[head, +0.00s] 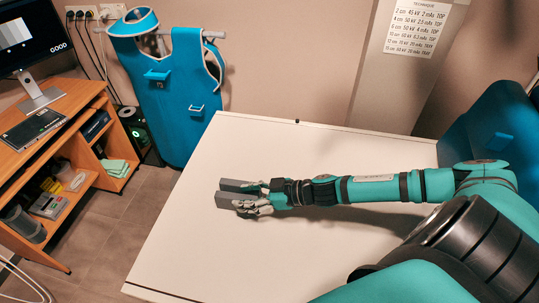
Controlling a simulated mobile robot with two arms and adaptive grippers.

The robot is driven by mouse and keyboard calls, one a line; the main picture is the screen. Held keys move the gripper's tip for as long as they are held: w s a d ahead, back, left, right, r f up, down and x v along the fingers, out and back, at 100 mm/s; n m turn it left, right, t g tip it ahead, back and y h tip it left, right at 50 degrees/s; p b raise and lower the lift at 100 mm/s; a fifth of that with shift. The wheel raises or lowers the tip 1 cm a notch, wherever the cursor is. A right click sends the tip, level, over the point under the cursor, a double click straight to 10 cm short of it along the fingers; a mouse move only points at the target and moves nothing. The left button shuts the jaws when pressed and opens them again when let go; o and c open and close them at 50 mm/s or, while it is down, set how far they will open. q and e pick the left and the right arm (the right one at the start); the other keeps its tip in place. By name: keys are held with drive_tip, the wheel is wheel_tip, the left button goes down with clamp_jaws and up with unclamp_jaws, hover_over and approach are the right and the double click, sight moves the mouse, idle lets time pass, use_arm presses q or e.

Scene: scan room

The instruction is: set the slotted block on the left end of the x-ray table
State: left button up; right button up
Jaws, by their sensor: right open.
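The slotted block (232,185) is dark grey, with a gap between its two long parts. It lies on the white top of the x-ray table (192,225), near the table's left edge. My right gripper (247,198) reaches in from the right and is open at the block's right part. Its fingers overlap the block in this view; whether they touch it I cannot tell. The fingers hide some of the block's right end. My left gripper is not in view.
A blue apron (188,110) hangs behind the table's far left corner. A wooden desk (72,100) with a monitor (28,35) and shelves stands at the left, across a strip of floor. The table top around the block is clear.

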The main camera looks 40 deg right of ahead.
drive_tip(key=p+v, duration=0.2)
drive_tip(key=v, duration=0.3)
drive_tip(key=shift+s+r, duration=0.15)
drive_tip(key=shift+r, duration=0.05)
drive_tip(key=p+v, duration=0.5)
drive_tip(key=shift+s+d+p, duration=0.1)
drive_tip(key=shift+d+p, duration=0.15)
drive_tip(key=shift+p, duration=0.15)
drive_tip(key=shift+a, duration=0.1)
